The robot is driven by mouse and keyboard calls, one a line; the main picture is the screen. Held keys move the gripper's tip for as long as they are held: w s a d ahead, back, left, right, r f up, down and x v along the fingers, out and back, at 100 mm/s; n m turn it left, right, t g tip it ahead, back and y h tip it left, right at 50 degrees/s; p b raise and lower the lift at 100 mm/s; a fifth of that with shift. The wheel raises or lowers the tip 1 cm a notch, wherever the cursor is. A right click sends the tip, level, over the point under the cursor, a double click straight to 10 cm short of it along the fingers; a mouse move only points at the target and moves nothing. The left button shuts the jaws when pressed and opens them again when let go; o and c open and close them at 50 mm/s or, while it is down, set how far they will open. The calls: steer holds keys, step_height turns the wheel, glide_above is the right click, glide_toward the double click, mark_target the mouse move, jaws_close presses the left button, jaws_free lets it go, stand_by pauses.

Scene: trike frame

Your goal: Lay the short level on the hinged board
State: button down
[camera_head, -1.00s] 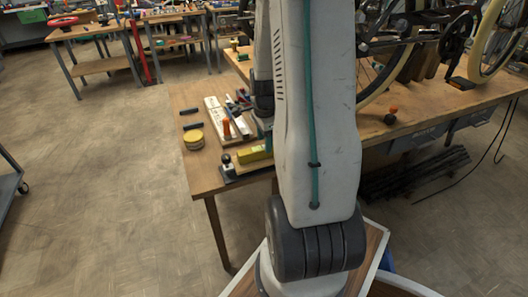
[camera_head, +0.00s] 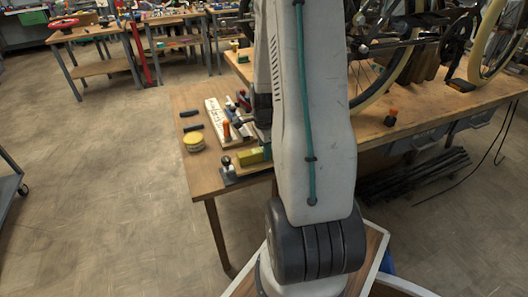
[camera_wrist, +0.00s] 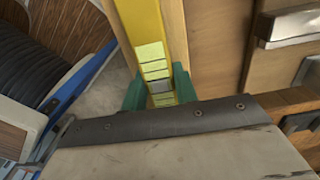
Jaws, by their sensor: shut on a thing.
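The short yellow level (camera_wrist: 154,60), with pale window panels, is between the green fingers of my gripper (camera_wrist: 160,92) in the wrist view. My gripper is shut on it. In the head view a yellow bar (camera_head: 249,157), likely this level, shows at the near edge of the table beside my green fingers, partly hidden by my arm. A light wooden strip (camera_wrist: 175,45) runs alongside the level in the wrist view; I cannot tell whether it is the hinged board. A pale board with dark writing (camera_head: 217,117) lies farther back on the table. No hinge can be made out.
A yellow round tin (camera_head: 193,142) and two dark bars (camera_head: 192,127) lie on the left of the wooden table (camera_head: 205,178). Red-handled clamps (camera_head: 243,97) stand near my arm. A bicycle frame (camera_head: 390,45) occupies the bench at right. The table's left front corner is clear.

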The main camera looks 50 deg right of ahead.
steer(key=shift+r, duration=0.45)
steer(key=r, duration=0.1)
steer(key=s+r, duration=0.1)
steer(key=shift+r, duration=0.4)
steer(key=s+a+r, duration=0.1)
steer(key=s, duration=1.2)
steer(key=r+n, duration=0.1)
steer(key=n, duration=2)
glide_above(262, 149)
steer(key=s, duration=0.3)
steer(key=shift+w+a, duration=0.25)
steer(key=shift+a, duration=0.1)
steer(key=n, duration=0.2)
steer(key=w+n, duration=0.1)
steer(key=n, duration=0.1)
steer(key=w+n, duration=0.1)
steer(key=n, duration=0.1)
steer(key=shift+d+r, duration=0.15)
steer(key=shift+r, duration=0.2)
steer(key=n, duration=0.4)
steer(key=shift+w+d+r, duration=0.2)
steer(key=shift+d, duration=0.05)
steer(key=n, duration=0.5)
